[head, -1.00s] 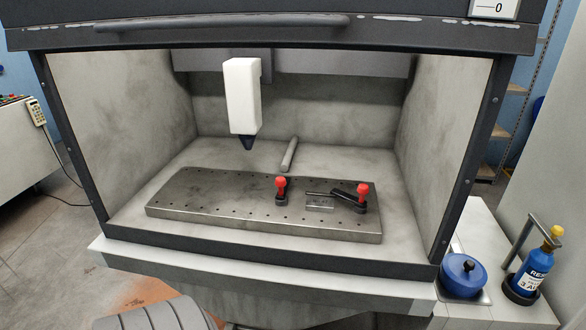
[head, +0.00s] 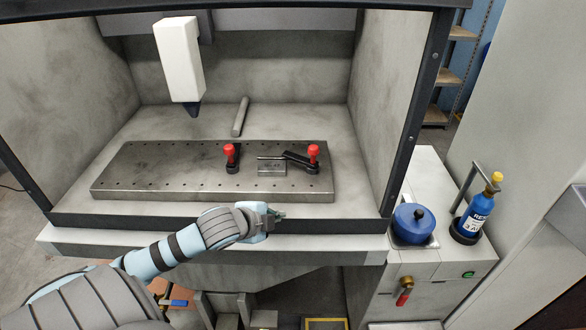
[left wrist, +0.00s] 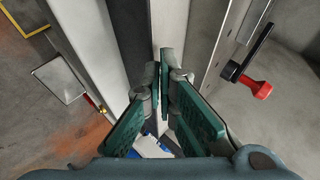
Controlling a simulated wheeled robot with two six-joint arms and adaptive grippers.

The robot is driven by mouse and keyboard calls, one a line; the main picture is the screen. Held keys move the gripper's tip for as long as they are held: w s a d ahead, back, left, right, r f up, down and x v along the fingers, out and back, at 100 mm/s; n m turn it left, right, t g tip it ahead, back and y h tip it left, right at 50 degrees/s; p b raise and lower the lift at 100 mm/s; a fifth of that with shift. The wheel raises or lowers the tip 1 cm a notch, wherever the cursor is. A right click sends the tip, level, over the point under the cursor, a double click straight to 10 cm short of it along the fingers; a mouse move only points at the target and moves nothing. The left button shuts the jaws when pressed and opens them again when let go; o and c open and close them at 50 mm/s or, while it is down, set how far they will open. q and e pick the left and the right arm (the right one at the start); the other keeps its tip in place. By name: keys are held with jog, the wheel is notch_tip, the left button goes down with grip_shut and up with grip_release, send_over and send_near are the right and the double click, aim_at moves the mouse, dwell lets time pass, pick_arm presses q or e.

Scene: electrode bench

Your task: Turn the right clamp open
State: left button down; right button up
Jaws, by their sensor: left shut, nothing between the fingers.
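The right clamp (head: 313,154) has a red knob on a black base, near the right end of the metal plate (head: 140,170). Its black arm points left over a small grey block (head: 271,168). The left clamp (head: 231,158), also red-knobbed, stands left of the block. My left gripper (head: 278,214) is shut and empty at the cabinet's front edge, in front of and below the plate, apart from both clamps. In the left wrist view its green fingers (left wrist: 164,75) are together. A red knob with a black bar (left wrist: 260,88) shows at the right there; which clamp it is, I cannot tell.
A white tool head (head: 180,62) hangs over the plate's left part. A grey rod (head: 241,117) lies behind the plate. The cabinet's dark side post (head: 412,120) bounds the opening at right. A blue pot (head: 413,223) and blue bottle (head: 478,212) stand outside at right.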

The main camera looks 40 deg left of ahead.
aim_at(293, 174)
pick_arm(q)
jog(key=w+a+r+m, duration=0.1)
jog(key=w+r, duration=0.1)
jog(key=r, duration=0.1)
jog(key=w+a+r+m+t, duration=0.1)
jog(key=w+a+r, duration=0.1)
jog(key=w+a+r+m+t, duration=0.1)
jog(key=w+r+m, duration=0.1)
jog(key=r, duration=0.1)
jog(key=shift+w+a+r, duration=0.2)
jog(key=shift+a+r, duration=0.1)
jog(key=x, duration=0.4)
jog(key=b+x, duration=0.1)
jog(key=x, duration=0.4)
jog(key=shift+w+d, duration=0.15)
jog(key=shift+d, duration=0.05)
pick_arm(e)
jog(key=shift+a+f, duration=0.15)
jog(key=shift+f, duration=0.6)
jog(key=shift+s, duration=0.15)
pick_arm(q)
jog(key=shift+w, duration=0.2)
jog(key=shift+s+a, duration=0.25)
jog(key=shift+a, duration=0.05)
pick_arm(e)
jog(key=shift+s, duration=0.65)
pick_arm(q)
jog(key=shift+w, duration=0.3)
pick_arm(e)
jog(key=shift+s, duration=0.2)
